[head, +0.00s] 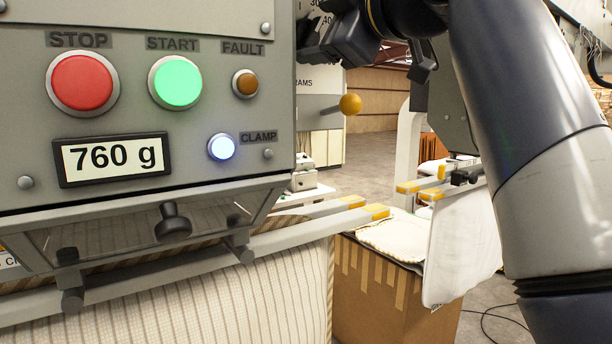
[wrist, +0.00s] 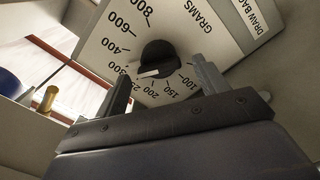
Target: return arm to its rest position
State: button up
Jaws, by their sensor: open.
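My gripper (wrist: 164,80) is open, with its two fingers either side of the view of a black dial knob (wrist: 158,56) on a GRAMS scale plate (wrist: 122,25). No contact with the knob can be made out. In the head view my dark gripper (head: 318,46) is at the top, just right of the control panel (head: 20,120), partly cut off by the frame. My arm (head: 545,130) fills the right side.
The panel has a red STOP button (head: 82,82), a lit green START button (head: 177,82) and a 760 g display (head: 112,158). Clamp bars (head: 300,230) stick out below, above striped cloth (head: 230,295). A cardboard box (head: 385,300) and white cloth (head: 460,240) stand right. An orange knob (head: 350,104) protrudes below my gripper.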

dwell(0.3)
jog(key=b+v, duration=0.3)
jog(key=v, duration=0.8)
jog(key=p+x, duration=0.3)
jog(key=x, duration=0.8)
jog(key=shift+w+a+r, duration=0.1)
jog(key=shift+w+a, duration=0.05)
jog(key=shift+m, duration=0.5)
jog(key=shift+s+d+m+p, duration=0.2)
jog(key=shift+d+m+p, duration=0.1)
jog(key=shift+m, duration=0.5)
jog(key=shift+w+a+m, duration=0.1)
jog(key=shift+m, duration=0.8)
jog(key=m+p, duration=0.1)
jog(key=m, duration=0.3)
jog(key=m+p, duration=0.1)
jog(key=m, duration=0.4)
jog(key=shift+w+m+p, duration=0.1)
jog(key=shift+m+p, duration=0.35)
jog(key=shift+m, duration=1.65)
